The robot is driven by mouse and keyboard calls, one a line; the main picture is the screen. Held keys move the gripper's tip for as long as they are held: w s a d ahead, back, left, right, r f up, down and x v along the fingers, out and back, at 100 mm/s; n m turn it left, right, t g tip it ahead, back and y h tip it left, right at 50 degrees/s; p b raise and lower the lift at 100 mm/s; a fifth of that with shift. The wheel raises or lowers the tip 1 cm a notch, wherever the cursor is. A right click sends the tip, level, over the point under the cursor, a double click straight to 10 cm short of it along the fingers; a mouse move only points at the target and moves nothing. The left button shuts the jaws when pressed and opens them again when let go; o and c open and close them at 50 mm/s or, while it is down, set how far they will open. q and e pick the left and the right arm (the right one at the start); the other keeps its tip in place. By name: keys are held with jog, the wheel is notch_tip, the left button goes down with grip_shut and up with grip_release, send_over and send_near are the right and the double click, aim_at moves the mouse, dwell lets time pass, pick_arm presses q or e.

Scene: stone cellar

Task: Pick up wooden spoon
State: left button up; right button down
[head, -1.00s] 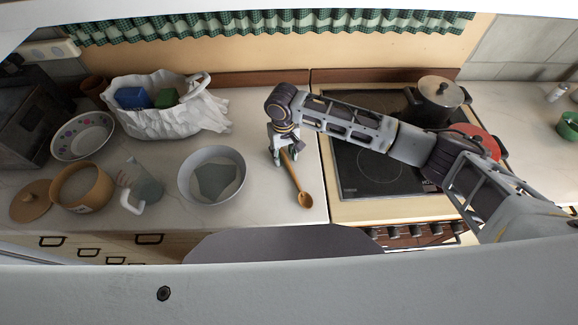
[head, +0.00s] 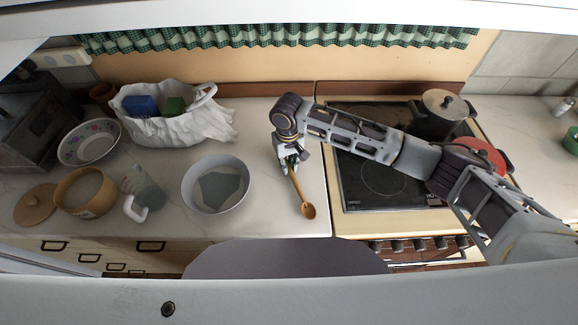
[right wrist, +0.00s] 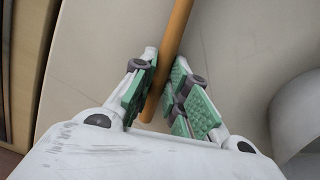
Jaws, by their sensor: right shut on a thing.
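The wooden spoon (head: 302,192) is light brown, with its bowl toward the counter's front edge and its handle end at my right gripper (head: 289,163). In the right wrist view the spoon's handle (right wrist: 172,55) runs between the green pads of the right gripper (right wrist: 160,98). The right gripper is shut on the handle near its end. I cannot tell whether the spoon is touching the counter or just above it. My left gripper is not in view.
A white bag (head: 190,128) is behind. The stove (head: 350,205), with a pot (head: 440,125), is on the right.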

notch_tip(320, 180, up, 10)
jog(key=shift+f+b, duration=0.25)
jog(key=shift+b, duration=0.15)
dwell(0.4)
jog(key=c, duration=2)
grip_release()
grip_shut()
jog(key=shift+f, duration=0.1)
